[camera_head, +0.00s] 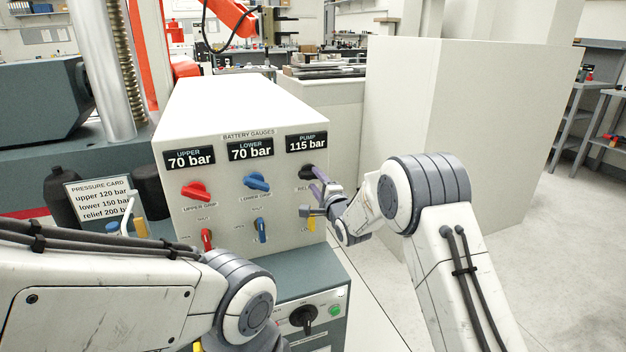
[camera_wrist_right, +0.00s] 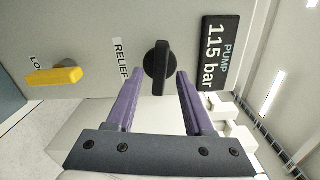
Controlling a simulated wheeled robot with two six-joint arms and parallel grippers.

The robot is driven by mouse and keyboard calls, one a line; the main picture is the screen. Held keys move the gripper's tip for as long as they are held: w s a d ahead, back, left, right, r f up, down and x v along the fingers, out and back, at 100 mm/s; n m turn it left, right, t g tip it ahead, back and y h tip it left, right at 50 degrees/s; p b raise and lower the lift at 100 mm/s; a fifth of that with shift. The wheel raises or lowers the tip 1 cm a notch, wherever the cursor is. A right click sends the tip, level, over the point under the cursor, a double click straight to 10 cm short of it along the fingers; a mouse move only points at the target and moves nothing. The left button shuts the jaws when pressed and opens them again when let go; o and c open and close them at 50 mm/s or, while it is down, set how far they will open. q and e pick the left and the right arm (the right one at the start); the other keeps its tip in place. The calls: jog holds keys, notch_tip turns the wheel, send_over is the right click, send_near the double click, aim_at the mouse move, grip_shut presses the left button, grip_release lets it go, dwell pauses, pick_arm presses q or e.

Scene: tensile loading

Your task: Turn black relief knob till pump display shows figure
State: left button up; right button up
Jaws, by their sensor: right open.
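The black relief knob (camera_wrist_right: 158,68) is on the panel face beside the RELIEF label, under the pump display. In the head view the knob (camera_head: 307,171) is partly covered by my right gripper (camera_head: 318,196). In the right wrist view my right gripper (camera_wrist_right: 153,85) is open, its purple fingers on either side of the knob with gaps visible. I cannot tell whether they touch it. The pump display (camera_head: 306,143) reads 115 bar, also in the right wrist view (camera_wrist_right: 217,55). The pressure card (camera_head: 97,200) reads upper 120, lower 150, relief 200 bar. My left gripper is out of view.
The upper display (camera_head: 190,159) and lower display (camera_head: 250,151) both read 70 bar. A red knob (camera_head: 195,190), a blue knob (camera_head: 257,181) and red, blue (camera_head: 262,230) and yellow levers (camera_wrist_right: 54,76) share the panel. A large pale cabinet (camera_head: 400,110) stands right of it.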

jog(key=shift+x, duration=1.1)
grip_shut()
jog(key=shift+n, duration=0.4)
